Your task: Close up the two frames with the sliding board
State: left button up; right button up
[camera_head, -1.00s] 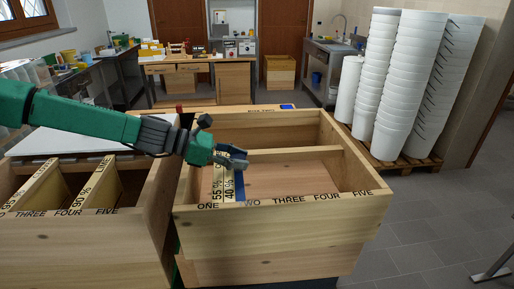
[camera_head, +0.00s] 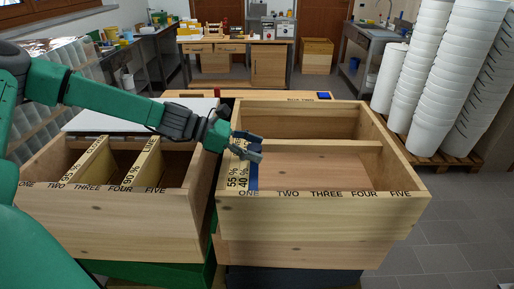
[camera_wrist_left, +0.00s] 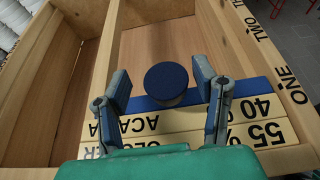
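Two pale wooden frames, marked 55 % (camera_head: 232,180) and 40 % (camera_head: 243,181), stand side by side at the left end of the right wooden box, near ONE. The blue sliding board (camera_head: 253,180) lies along the right side of the 40 % frame. In the left wrist view the 55 % frame (camera_wrist_left: 265,134), 40 % frame (camera_wrist_left: 262,107) and blue board (camera_wrist_left: 240,87) look pressed together, without a clear gap. The board's round blue knob (camera_wrist_left: 166,80) sits between the spread fingers of my left gripper (camera_wrist_left: 164,84), which is open (camera_head: 254,145). My right gripper is out of view.
The right box (camera_head: 320,215) is otherwise empty right of the board, with a divider behind. The left box (camera_head: 110,220) holds more frames, including one marked 90 % (camera_head: 148,162). White bucket stacks (camera_head: 425,90) stand on a pallet at right.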

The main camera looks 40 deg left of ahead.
pick_arm(q)
jog(key=shift+d+r, duration=0.1)
jog(key=shift+d, duration=0.15)
jog(key=shift+s+r, duration=0.15)
jog(key=v, duration=0.6)
jog(key=shift+a, duration=0.4)
jog(key=shift+v, duration=2.6)
